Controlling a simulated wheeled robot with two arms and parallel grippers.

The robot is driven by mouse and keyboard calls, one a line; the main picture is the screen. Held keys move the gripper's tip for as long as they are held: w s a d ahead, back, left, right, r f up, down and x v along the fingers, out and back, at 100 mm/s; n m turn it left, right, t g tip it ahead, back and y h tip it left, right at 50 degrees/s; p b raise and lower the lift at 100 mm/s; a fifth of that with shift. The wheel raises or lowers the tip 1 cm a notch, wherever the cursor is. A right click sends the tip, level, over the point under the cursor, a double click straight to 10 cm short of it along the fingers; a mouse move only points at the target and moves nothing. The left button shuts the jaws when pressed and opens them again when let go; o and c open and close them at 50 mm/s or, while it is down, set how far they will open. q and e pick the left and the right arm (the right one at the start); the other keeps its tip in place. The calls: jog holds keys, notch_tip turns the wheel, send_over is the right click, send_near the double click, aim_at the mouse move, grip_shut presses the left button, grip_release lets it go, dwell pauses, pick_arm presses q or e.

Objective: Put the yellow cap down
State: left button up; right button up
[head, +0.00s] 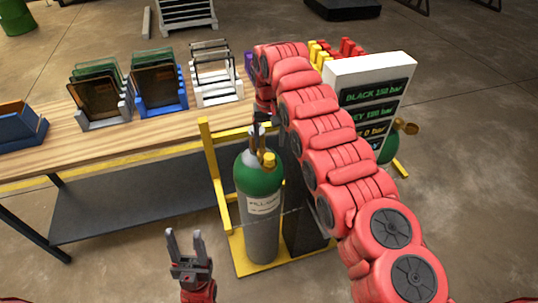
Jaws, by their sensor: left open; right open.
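A small yellow, brass-coloured piece (268,160), which looks like the yellow cap, is at the top of a gas cylinder (261,225) with a green shoulder and grey body. I cannot tell whether it rests on the cylinder or is fixed to it. My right gripper (256,132) points down just above the cylinder top, beside the yellow piece. Its fingers are small and partly hidden by my arm; it appears empty. My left gripper (186,242) is open and empty, low in front of the cylinder stand, pointing away from me.
The cylinder stands in a yellow frame (214,170) beside a dark cylinder (304,228). A wooden table (100,140) behind holds several racks with panels. A white sign board (368,72) stands right, near another green cylinder (389,149). Floor at right is clear.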

aim_at(269, 156)
jog(key=shift+a+r+b, duration=0.15)
jog(key=shift+r+b, duration=0.25)
jog(key=shift+r, duration=0.3)
notch_tip(269, 156, up, 5)
jog(key=p, duration=0.4)
jog(key=shift+p, duration=0.4)
jog(key=shift+s+f, duration=0.1)
